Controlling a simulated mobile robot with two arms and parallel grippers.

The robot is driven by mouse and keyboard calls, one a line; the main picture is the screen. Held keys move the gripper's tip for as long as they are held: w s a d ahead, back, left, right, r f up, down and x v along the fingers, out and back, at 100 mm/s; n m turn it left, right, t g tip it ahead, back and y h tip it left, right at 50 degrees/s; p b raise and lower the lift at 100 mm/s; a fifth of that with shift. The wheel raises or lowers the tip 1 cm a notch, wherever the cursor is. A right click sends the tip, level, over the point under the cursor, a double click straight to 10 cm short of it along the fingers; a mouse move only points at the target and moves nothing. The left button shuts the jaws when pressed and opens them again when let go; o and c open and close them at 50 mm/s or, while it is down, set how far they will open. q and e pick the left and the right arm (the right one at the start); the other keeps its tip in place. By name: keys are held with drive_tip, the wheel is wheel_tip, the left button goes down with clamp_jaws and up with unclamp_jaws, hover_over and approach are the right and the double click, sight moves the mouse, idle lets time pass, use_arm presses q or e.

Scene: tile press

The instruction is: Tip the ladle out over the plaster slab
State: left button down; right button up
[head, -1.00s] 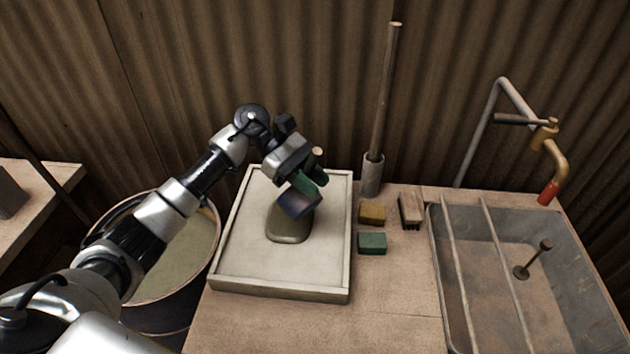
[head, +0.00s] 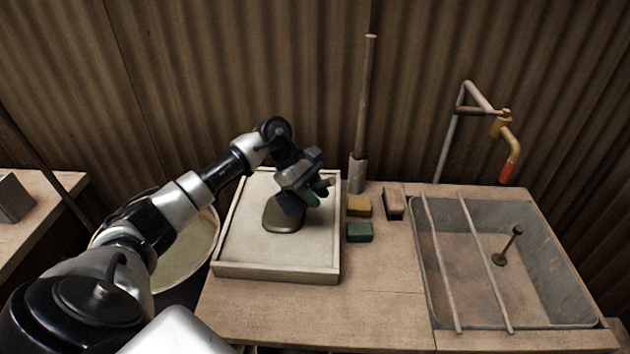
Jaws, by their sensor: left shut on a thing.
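The plaster slab (head: 300,258) is a pale, shallow-rimmed square on the bench, left of centre. A grey-olive puddle (head: 283,222) lies on its middle. My left gripper (head: 309,190) is over the back right part of the slab, shut on the ladle. The ladle's dark blue part (head: 289,204) hangs tilted just above the puddle's back edge. A green part and a light round wooden end show beside the fingers. The gripper hides much of the ladle, and its inside cannot be seen. My right gripper is not in view.
A bucket of pale liquid (head: 185,250) stands left of the slab, partly behind my arm. Yellow (head: 359,206) and green (head: 359,232) blocks and a brush (head: 394,202) lie to its right. A pole stands in a holder (head: 357,173) behind. A metal sink (head: 480,290) is at right.

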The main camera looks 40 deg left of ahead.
use_arm(q)
drive_tip(key=f+y, duration=0.1)
drive_tip(key=d+f+y, duration=0.1)
drive_tip(key=f+y, duration=0.1)
drive_tip(key=f+y+p, duration=0.1)
drive_tip(key=shift+s+d+f+m+t, duration=0.2)
drive_tip(key=shift+d+f+m+t, duration=0.1)
drive_tip(key=shift+d+f, duration=0.05)
wheel_tip(320, 180, down, 2)
drive_tip(key=shift+d+f+y, duration=0.1)
drive_tip(key=shift+f+y, duration=0.05)
drive_tip(key=shift+y, duration=0.95)
drive_tip(key=shift+r+y, duration=0.25)
drive_tip(key=shift+y, duration=0.05)
drive_tip(key=shift+r+t+y+p, duration=0.3)
drive_tip(key=shift+r+p, duration=0.35)
drive_tip(key=shift+r, duration=0.1)
drive_tip(key=shift+a+r, duration=0.2)
drive_tip(key=shift+r, duration=0.1)
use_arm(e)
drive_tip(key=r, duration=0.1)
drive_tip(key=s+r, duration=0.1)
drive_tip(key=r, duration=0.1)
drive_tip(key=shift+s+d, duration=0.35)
